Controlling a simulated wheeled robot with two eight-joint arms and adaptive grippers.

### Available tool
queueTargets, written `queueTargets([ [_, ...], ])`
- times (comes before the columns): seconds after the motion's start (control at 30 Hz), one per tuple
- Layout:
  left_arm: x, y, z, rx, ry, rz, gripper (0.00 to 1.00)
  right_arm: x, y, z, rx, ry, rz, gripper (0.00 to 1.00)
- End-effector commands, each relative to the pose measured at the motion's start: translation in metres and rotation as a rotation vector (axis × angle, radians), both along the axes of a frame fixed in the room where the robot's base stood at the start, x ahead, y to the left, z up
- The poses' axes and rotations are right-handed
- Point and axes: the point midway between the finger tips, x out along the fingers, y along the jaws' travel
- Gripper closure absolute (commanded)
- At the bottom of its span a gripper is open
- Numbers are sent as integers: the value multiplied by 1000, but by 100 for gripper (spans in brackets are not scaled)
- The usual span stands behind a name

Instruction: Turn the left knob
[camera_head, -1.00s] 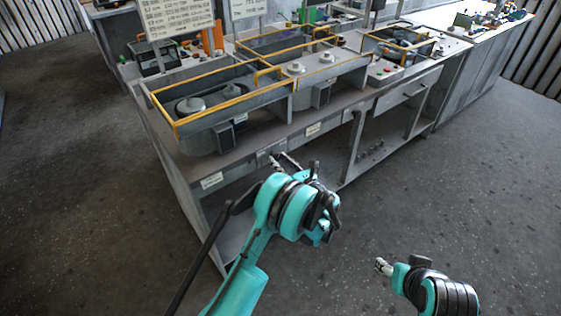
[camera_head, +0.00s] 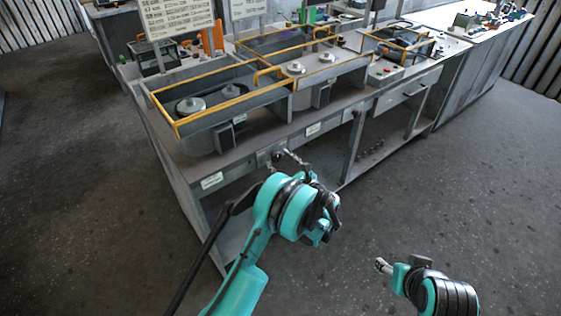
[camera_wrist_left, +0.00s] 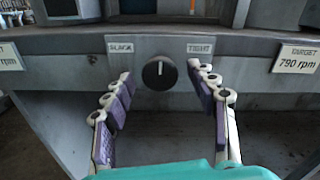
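A round black knob (camera_wrist_left: 159,73) with a white pointer mark sits on the grey front panel in the left wrist view. Its mark points roughly up, between a "SLACK" label (camera_wrist_left: 121,46) and a "TIGHT" label (camera_wrist_left: 200,47). My left gripper (camera_wrist_left: 160,76) is open, with one finger on each side of the knob and visible gaps to it. In the head view the left gripper (camera_head: 282,156) is at the bench's front panel, below the left tray. My right gripper (camera_head: 382,266) is low at the right, away from the bench; its finger opening is unclear.
The bench carries yellow-railed trays (camera_head: 205,82) above the panel. A "TARGET 790 rpm" plate (camera_wrist_left: 297,59) is right of the knob. An open shelf space (camera_wrist_left: 165,125) lies below the panel. The floor (camera_head: 90,200) at the left is clear.

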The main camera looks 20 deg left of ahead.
Motion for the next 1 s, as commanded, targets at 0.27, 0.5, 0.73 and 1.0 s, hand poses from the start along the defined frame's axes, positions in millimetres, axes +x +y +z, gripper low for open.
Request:
queueTargets([
  [0.27,-7,-11,0,1,1,-2,43,0,0,0,0,0,0,43],
  [0.5,-38,-51,0,0,0,-4,43,0,0,0,0,0,0,43],
  [0.73,-64,-84,0,0,0,-3,43,0,0,0,0,0,0,43],
  [1.0,-74,-95,0,0,0,0,43,0,0,0,0,0,0,43],
])
